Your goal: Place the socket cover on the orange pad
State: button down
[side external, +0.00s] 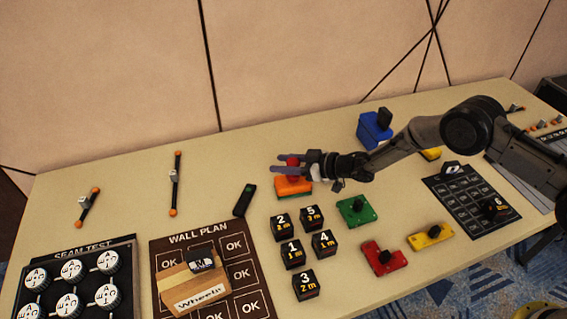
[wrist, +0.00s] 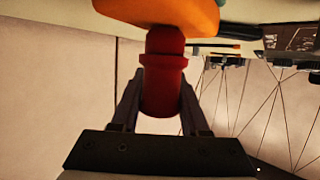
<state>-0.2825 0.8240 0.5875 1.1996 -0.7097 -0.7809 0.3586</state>
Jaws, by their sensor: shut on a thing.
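The red, collared cylinder (side external: 293,161), which I take to be the socket cover, is between the fingers of my gripper (side external: 277,164). It also shows in the wrist view (wrist: 163,80), with my two fingers (wrist: 162,85) shut on its sides. The orange pad (side external: 294,187) lies on the table directly below the red piece, with a green layer under it. In the wrist view the orange pad (wrist: 160,12) meets the end of the red piece. I cannot tell whether the red piece rests on it or hangs just above.
A green block (side external: 356,211), a red block (side external: 383,259), a yellow block (side external: 430,237) and a blue block (side external: 374,130) stand around. Several black numbered cubes (side external: 292,252) sit in front. A black remote-like piece (side external: 244,200) lies left of the pad. A box (side external: 193,289) covers part of the wall-plan board (side external: 160,250).

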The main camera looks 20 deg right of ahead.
jog(key=shift+f, duration=0.1)
jog(key=shift+c, duration=2)
grip_release()
jog(key=v, duration=1.2)
jog(key=shift+d, duration=0.1)
